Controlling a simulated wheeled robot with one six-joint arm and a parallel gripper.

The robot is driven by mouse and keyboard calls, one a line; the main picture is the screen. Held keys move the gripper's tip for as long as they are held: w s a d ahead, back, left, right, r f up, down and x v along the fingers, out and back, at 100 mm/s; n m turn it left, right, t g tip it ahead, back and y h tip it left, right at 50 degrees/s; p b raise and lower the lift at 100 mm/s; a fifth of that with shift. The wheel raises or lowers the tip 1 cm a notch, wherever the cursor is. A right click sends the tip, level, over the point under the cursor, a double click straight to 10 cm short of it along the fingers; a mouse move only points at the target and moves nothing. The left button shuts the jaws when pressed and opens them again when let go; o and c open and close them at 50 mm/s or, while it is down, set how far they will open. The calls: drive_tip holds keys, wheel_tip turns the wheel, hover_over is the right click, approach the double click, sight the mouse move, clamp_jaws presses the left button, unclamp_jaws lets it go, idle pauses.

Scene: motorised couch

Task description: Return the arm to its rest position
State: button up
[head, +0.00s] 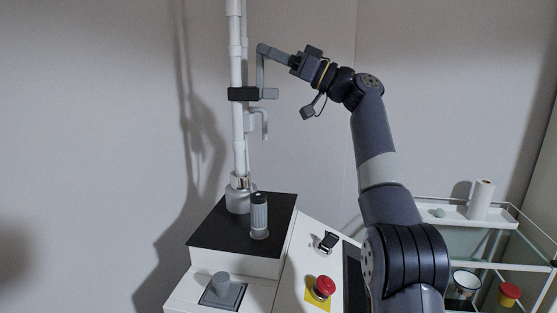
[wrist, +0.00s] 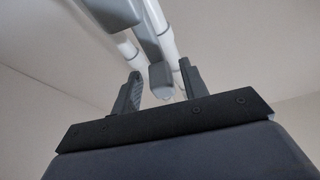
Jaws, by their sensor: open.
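My gripper (head: 297,61) is raised at the top of my bent arm, pointing left toward a white pole (head: 238,110). In the wrist view my gripper (wrist: 157,88) has its two dark fingers apart. The end of a grey bent bracket (wrist: 160,78) shows between or just beyond them. I cannot tell whether a finger touches it.
Below stands a white console with a black top (head: 232,228), a grey cylinder (head: 259,216), a red button (head: 324,286) and a black switch (head: 328,242). A trolley (head: 450,213) with a white roll (head: 481,199) is at right. Bare wall lies behind; the air above the console's right side is clear.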

drive_tip(key=shift+s+d+f+n, duration=0.15)
drive_tip(key=shift+s+d+n, duration=0.05)
drive_tip(key=shift+n, duration=0.2)
drive_tip(key=b+v, duration=0.5)
drive_tip(key=v, duration=0.6)
drive_tip(key=p+x, duration=0.2)
drive_tip(key=x, duration=0.3)
drive_tip(key=p+x, duration=0.3)
drive_tip(key=x, duration=0.3)
drive_tip(key=shift+r, duration=0.3)
drive_tip(key=shift+w+a+m, duration=0.2)
drive_tip(key=shift+a+m, duration=0.1)
drive_tip(key=shift+a, duration=0.05)
drive_tip(key=shift+w+d+f+m+t, duration=0.15)
drive_tip(key=shift+w+d+m+t, duration=0.2)
drive_tip(key=shift+m, duration=0.45)
drive_tip(key=shift+a, duration=0.15)
